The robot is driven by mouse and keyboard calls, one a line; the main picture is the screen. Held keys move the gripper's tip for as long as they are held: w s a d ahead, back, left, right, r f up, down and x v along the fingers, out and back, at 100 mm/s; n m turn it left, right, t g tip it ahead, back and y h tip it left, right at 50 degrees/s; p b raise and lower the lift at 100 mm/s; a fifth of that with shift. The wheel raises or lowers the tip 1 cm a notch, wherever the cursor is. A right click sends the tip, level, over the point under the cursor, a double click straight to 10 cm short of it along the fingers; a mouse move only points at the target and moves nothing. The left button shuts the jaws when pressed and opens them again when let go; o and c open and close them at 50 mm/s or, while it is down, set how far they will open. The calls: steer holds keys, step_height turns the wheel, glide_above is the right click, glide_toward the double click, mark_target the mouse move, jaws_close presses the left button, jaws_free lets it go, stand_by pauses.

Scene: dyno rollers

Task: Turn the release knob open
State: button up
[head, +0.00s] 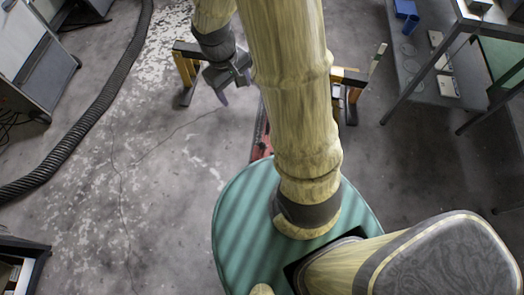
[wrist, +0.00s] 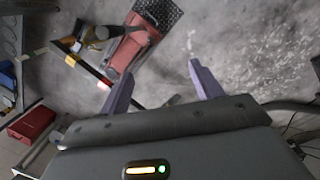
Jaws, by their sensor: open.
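My gripper (head: 222,92) hangs above the floor at the upper middle of the head view, near a yellow stand. In the wrist view my gripper (wrist: 160,70) shows two purple fingers spread apart, with nothing between them. Beyond them is a red machine part (wrist: 133,42) with a black textured plate at its end; a small strip of red (head: 262,138) also shows beside my arm in the head view. I cannot make out the release knob in either view. My arm hides much of the middle of the head view.
Yellow stands (head: 186,68) (head: 350,85) flank my arm. A black ribbed hose (head: 105,100) curves along the left. A grey metal table (head: 490,25) stands at right. A red box (wrist: 30,122) lies at left in the wrist view. The left floor is mostly clear.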

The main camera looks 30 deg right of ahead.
mark_target(262, 145)
steer(key=w+a+f+n+h+b, duration=0.1)
steer(key=w+f+n+h+b, duration=0.3)
steer(key=f+b, duration=1.1)
steer(key=w+a+f+n+h+b, duration=0.1)
steer(key=w+f+n+h+b, duration=0.3)
steer(key=f+b, duration=1.1)
steer(key=w+f+n+t+h+b, duration=0.1)
steer(key=w+f+n+h+b, duration=0.4)
steer(key=f+b, duration=1.1)
step_height(262, 145, down, 28)
steer(key=n+h, duration=0.1)
steer(key=h, duration=0.2)
steer(key=shift+a+f+n, duration=0.25)
steer(key=shift+a+n, duration=0.05)
steer(key=shift+a, duration=0.1)
steer(key=d+b, duration=0.3)
steer(key=d, duration=0.5)
steer(key=d+b, duration=0.3)
steer(key=d, duration=0.5)
steer(key=shift+w+d+f, duration=0.1)
steer(key=shift+w+d, duration=0.1)
steer(key=shift+d, duration=0.55)
steer(key=shift+c, duration=0.3)
